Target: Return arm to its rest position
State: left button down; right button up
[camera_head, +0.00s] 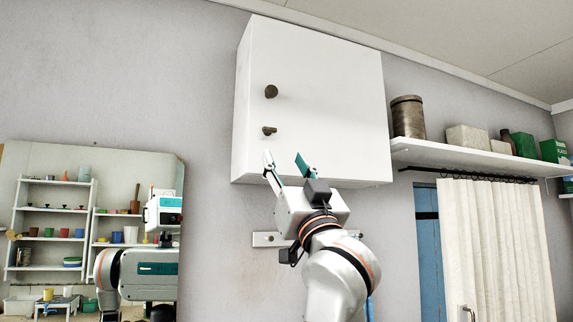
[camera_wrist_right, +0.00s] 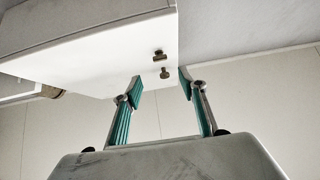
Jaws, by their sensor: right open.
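My right arm (camera_head: 338,270) rises from the bottom of the head view toward a white wall cabinet (camera_head: 318,95). My right gripper (camera_head: 286,163) is open and empty, its teal-lined fingers spread in front of the cabinet's lower edge. In the right wrist view the two fingers (camera_wrist_right: 158,92) stand apart with nothing between them. The cabinet (camera_wrist_right: 110,55) lies beyond them, its door looking shut, with a dark round knob (camera_head: 271,91) and a smaller latch (camera_head: 269,131) below it. I cannot tell whether a fingertip touches the cabinet. My left gripper does not show directly.
A shelf (camera_head: 470,158) with a metal canister (camera_head: 408,117), blocks and green boxes extends right of the cabinet. A cream curtain (camera_head: 495,245) hangs below it. A mirror (camera_head: 95,160) at left reflects shelves and part of my body. Bare wall lies between mirror and cabinet.

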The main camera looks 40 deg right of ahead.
jog(key=shift+f, duration=0.1)
dwell(0.5)
jog(key=w+f+n+g+y, duration=0.1)
jog(key=w+f+n+g, duration=0.3)
jog(key=f, duration=0.8)
jog(key=w+f+m+g, duration=0.1)
jog(key=w+f, duration=0.4)
jog(key=f, duration=0.7)
notch_tip(320, 180, down, 22)
jog(key=s+n+g, duration=0.1)
jog(key=n+g, duration=0.1)
jog(key=g, duration=0.3)
jog(key=s+f+n+g, duration=0.15)
jog(key=s+f, duration=0.35)
jog(key=f, duration=0.5)
jog(key=s+f+n+g, duration=0.1)
jog(key=s+f+g, duration=0.2)
jog(key=s+f, duration=0.55)
jog(key=s+f+n+g, duration=0.2)
jog(key=s+f+g, duration=0.3)
jog(key=s+f, duration=0.95)
jog(key=w+a+f+m+t+y, duration=0.2)
jog(key=a+f+y, duration=0.5)
jog(key=a+f, duration=0.7)
jog(key=shift+w+a+f+m+t, duration=0.35)
jog(key=shift+w+f+t, duration=0.35)
jog(key=shift+t, duration=0.25)
